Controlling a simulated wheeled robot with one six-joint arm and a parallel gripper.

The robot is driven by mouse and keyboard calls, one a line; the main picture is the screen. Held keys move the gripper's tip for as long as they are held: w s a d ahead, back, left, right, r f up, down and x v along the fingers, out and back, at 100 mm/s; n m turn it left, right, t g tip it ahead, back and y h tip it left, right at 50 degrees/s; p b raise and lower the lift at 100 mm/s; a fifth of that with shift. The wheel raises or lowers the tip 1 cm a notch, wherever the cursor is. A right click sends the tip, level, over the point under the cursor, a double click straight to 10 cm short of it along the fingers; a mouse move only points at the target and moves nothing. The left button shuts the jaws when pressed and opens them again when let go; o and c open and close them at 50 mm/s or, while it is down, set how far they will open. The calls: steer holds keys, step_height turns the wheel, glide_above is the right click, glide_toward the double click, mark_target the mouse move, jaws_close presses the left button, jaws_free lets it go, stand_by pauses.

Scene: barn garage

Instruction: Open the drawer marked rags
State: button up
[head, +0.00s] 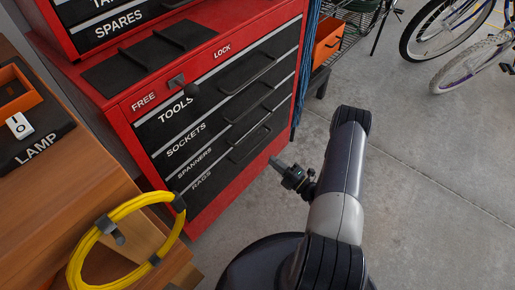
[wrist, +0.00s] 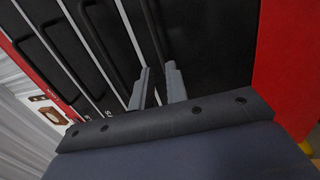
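My gripper (head: 278,164) is low in front of the chest's right side in the head view. In the wrist view, the two grey fingers of my gripper (wrist: 158,82) stand apart against the black drawer fronts. A dark bar handle (wrist: 152,28) beside the lowest pale strip runs down toward the gap between the fingers. I cannot tell whether the fingers touch it.
The tools (head: 210,97), sockets and spanners drawers lie above, all closed. A wooden bench (head: 62,190) with a yellow coiled cable (head: 84,253) stands at left. An orange bin (head: 327,42) and bicycles (head: 462,35) are beyond. The concrete floor at right is clear.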

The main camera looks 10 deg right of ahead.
mark_target(256, 146)
steer(key=b+x, duration=0.1)
steer(key=x, duration=0.8)
steer(key=shift+w+a+r, duration=0.15)
steer(key=shift+w+a, duration=0.05)
steer(key=shift+a, duration=0.05)
steer(key=shift+c, duration=0.4)
jaws_close()
